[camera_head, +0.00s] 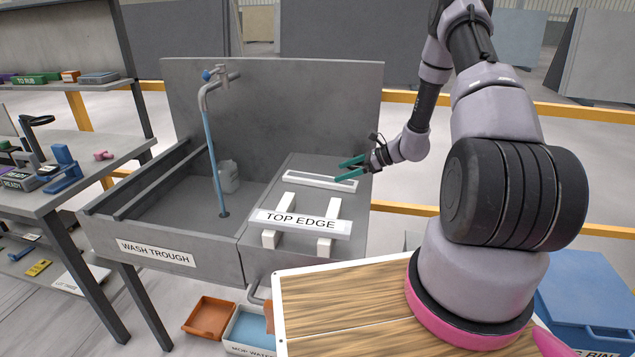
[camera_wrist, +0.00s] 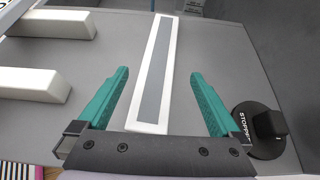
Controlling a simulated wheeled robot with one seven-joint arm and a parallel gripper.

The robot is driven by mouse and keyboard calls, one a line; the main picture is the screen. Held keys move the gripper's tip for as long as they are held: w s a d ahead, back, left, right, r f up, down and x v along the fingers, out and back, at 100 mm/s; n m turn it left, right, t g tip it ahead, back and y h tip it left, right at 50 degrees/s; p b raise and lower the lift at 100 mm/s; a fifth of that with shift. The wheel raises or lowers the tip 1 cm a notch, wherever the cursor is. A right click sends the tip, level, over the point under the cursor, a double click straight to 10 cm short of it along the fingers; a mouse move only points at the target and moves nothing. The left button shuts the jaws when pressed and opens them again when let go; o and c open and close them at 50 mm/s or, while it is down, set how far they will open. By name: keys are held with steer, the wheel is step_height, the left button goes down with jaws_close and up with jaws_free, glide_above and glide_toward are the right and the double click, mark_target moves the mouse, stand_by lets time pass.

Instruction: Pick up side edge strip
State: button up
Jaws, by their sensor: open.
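A long narrow strip with a white rim and grey middle (camera_head: 320,181) lies on the grey counter beside the trough. No label reading side edge shows, and I cannot tell whether this is a solid strip or a marked outline. In the wrist view the same strip (camera_wrist: 165,45) runs away from me between my fingers. My gripper (camera_head: 338,172) is open and empty at the strip's right end. In the wrist view its teal fingers (camera_wrist: 160,72) are apart, one on each side of the strip, without visible contact.
Two white blocks (camera_wrist: 30,85) lie left of the strip. A round black stopper (camera_wrist: 258,130) sits close to my right finger. The wash trough (camera_head: 157,253) with tap (camera_head: 212,130) is at the left.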

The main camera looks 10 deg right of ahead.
mark_target(324, 179)
steer(key=shift+x, duration=3.45)
steer(key=shift+s, duration=0.1)
jaws_close()
